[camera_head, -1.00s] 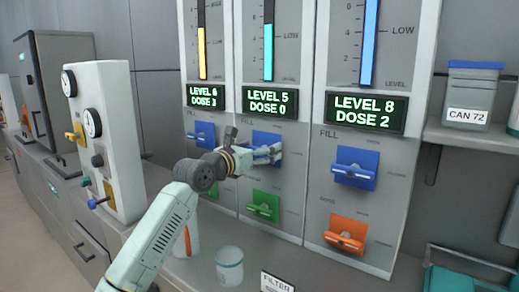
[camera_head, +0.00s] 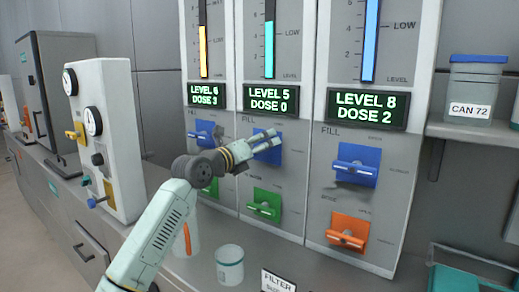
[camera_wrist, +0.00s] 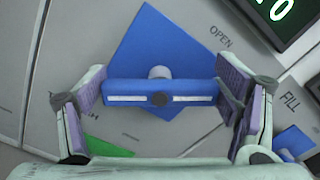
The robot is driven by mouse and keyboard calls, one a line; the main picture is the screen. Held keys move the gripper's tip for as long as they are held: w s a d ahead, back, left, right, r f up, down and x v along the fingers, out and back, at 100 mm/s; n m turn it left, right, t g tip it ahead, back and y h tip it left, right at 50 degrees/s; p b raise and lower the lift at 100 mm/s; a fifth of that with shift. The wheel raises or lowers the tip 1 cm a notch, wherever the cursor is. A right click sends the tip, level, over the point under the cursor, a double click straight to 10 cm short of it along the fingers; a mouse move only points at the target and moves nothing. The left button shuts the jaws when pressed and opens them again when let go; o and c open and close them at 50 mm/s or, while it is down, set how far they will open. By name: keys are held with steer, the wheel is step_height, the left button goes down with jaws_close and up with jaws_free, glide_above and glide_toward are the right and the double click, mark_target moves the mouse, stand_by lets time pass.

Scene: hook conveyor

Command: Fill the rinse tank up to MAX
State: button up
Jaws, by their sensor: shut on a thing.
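The middle panel has a blue FILL handle (camera_head: 268,135) on a blue plate, tilted up to the right. My gripper (camera_head: 262,141) is shut on this handle. In the wrist view the blue bar (camera_wrist: 160,92) runs between my two finger pads (camera_wrist: 160,100), with its plate (camera_wrist: 165,50) behind it and the word OPEN at upper right. The middle display (camera_head: 270,100) reads LEVEL 5, DOSE 0. The middle cyan gauge (camera_head: 269,50) stands near the LOW mark; its upper part is out of frame. I cannot tell which panel is the rinse tank.
The right panel has a blue handle (camera_head: 355,165), an orange handle (camera_head: 347,232) and a display (camera_head: 366,109) reading LEVEL 8, DOSE 2. A green handle (camera_head: 264,204) sits below my gripper. A clear cup (camera_head: 230,265) stands on the counter. The left display (camera_head: 206,95) reads LEVEL 6, DOSE 3.

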steer(key=shift+a+f+n, duration=0.1)
steer(key=shift+n, duration=1.7)
steer(key=o, duration=1.1)
steer(key=v, duration=1.2)
